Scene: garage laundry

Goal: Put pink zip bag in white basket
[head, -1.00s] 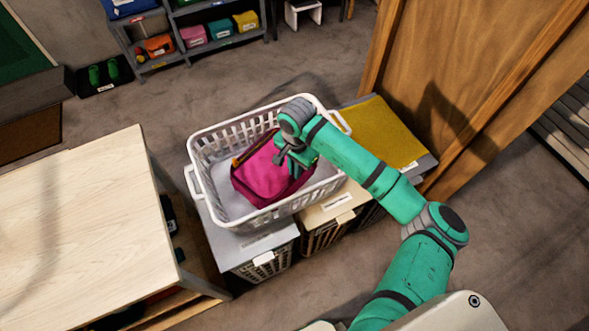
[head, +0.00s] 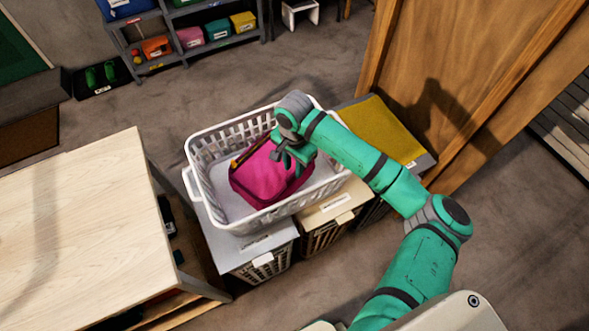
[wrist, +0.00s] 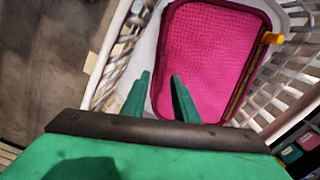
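The pink zip bag (head: 262,181) is inside the white basket (head: 203,158), towards its right half. It leans or lies there with its zipper edge up; exactly how it rests is hard to tell. My gripper (head: 292,160) is over the basket at the bag's upper right. The basket's slatted wall (wrist: 118,52) also shows. My wrist hides part of the bag in the head view.
The basket stands on lidded hampers (head: 262,258). A yellow-topped hamper (head: 380,128) is at right, beside a wooden door (head: 460,80). A pale wooden table (head: 75,220) is at left. A shelf with small coloured bags (head: 205,37) stands behind.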

